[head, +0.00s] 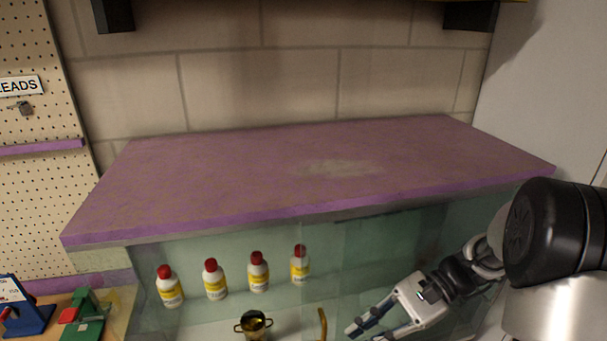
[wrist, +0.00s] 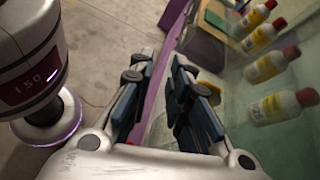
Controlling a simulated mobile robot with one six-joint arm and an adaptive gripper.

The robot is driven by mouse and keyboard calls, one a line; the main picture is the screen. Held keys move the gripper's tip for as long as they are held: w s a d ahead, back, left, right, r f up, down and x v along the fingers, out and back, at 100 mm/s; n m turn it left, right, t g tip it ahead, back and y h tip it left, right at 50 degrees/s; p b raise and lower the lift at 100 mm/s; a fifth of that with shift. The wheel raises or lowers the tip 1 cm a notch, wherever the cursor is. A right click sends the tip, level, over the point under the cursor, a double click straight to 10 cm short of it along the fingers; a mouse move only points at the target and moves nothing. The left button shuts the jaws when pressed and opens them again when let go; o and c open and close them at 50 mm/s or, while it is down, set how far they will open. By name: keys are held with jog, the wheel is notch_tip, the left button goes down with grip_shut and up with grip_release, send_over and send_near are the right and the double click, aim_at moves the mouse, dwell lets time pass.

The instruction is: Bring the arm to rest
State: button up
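My arm enters the head view from the right. My gripper (head: 368,327) is low in front of the cabinet and points down to the left. It also shows in the wrist view (wrist: 162,75), where its two fingers stand apart with nothing between them. In the head view its fingertips reach the bottom edge of the picture.
A cabinet with a purple top (head: 230,180) and glass panes fills the middle. Green and blue tools (head: 85,315) lie at left. The purple top is clear.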

jog(key=s+d+r+n+t+h+b, duration=0.1)
jog(key=s+r+n+t+h, duration=0.2)
jog(key=s+n+h, duration=0.3)
jog(key=s+d+r+n+t+h+b, duration=0.1)
jog(key=s+r+n+t+h, duration=0.3)
jog(key=s, duration=0.4)
jog(key=shift+d+n+t+h, duration=0.2)
jog(key=shift+n+t+h, duration=0.5)
jog(key=shift+n+h, duration=0.3)
jog(key=shift+w, duration=0.1)
